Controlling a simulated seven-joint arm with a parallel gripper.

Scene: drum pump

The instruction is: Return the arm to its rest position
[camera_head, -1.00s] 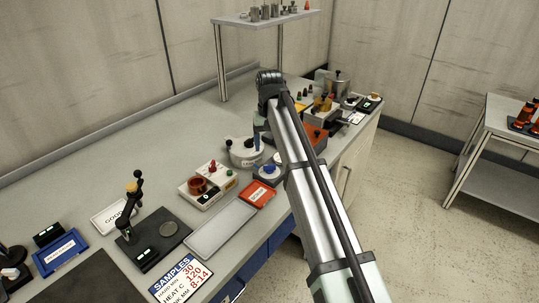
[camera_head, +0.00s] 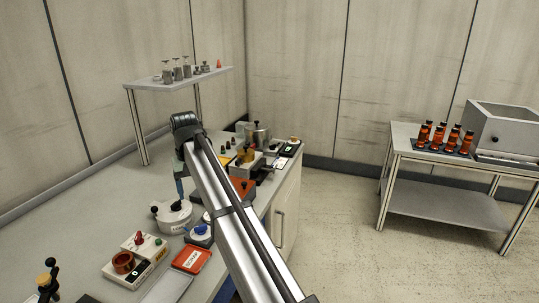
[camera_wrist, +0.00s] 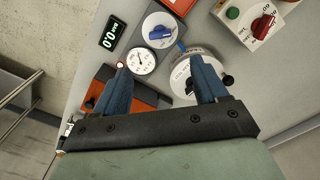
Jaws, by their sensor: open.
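My gripper (camera_wrist: 158,66) is open in the wrist view, with its two blue fingers apart and nothing held between them. It points down at the bench equipment. In the head view my arm reaches from the lower middle to above the bench, and a blue finger (camera_head: 179,187) shows just above a round white pot (camera_head: 172,214). The other finger is hidden there. The pot also shows in the wrist view (camera_wrist: 182,72), behind the right finger. A gauge (camera_wrist: 142,62) and a grey unit with a blue knob (camera_wrist: 160,31) show between and beyond the fingers.
Near the arm are a red-labelled tray (camera_head: 191,259), a control box (camera_head: 135,262), an orange unit (camera_wrist: 150,101) and a lidded metal pot (camera_head: 258,137). A raised shelf (camera_head: 180,77) stands at the back. A side table (camera_head: 447,207) with orange bottles stands right, across open floor.

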